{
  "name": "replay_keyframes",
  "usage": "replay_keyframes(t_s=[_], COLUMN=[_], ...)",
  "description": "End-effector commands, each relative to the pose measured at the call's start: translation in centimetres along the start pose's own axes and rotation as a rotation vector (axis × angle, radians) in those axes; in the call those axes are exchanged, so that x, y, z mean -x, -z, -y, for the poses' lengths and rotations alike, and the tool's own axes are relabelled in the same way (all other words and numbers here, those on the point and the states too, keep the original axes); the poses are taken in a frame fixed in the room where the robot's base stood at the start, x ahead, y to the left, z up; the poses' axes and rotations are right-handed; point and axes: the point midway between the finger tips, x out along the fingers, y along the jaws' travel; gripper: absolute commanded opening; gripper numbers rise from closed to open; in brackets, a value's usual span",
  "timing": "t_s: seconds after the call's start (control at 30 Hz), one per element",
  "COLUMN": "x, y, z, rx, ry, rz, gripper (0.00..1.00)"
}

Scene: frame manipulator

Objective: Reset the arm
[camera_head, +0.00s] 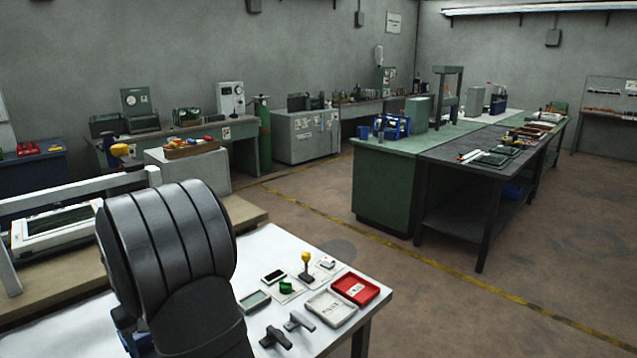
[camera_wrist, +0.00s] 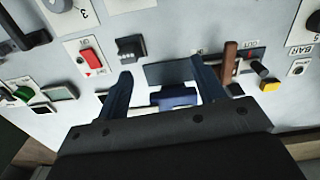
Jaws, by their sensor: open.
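My gripper (camera_wrist: 161,68) is open in the wrist view, with its two dark blue fingers apart over a white panel (camera_wrist: 75,118). A dark blue block-like part (camera_wrist: 178,96) shows between and behind the fingers, and I cannot tell whether it touches them. Nothing is clearly held. In the head view my dark arm fills the lower left over the white table, and the gripper itself is hidden.
On the panel are a red rocker switch (camera_wrist: 92,59), a yellow button (camera_wrist: 270,86) and a brown lever (camera_wrist: 229,62). The white table's right side holds a red tray (camera_head: 372,291), a white tray (camera_head: 341,310) and a yellow-topped lever (camera_head: 306,258). Open floor lies beyond.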

Motion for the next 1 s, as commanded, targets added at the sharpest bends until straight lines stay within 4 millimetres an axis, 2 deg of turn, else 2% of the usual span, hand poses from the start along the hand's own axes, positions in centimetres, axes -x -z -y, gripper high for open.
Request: replay_keyframes(t_s=[0.1, 0.23, 0.5, 0.93, 1.0], x=[0.5, 0.8, -1.3, -1.8, -1.8], y=[2.2, 4.2, 5.5, 5.9, 5.9], z=[1.0, 2.1, 5.1, 5.8, 5.8], rx=[-0.038, -0.080, -0.077, -0.078, -0.078], ry=[0.001, 0.003, 0.003, 0.003, 0.003], rz=[-0.004, -0.005, -0.004, -0.005, -0.005], gripper=[0.63, 0.63, 0.63, 0.63, 0.74])
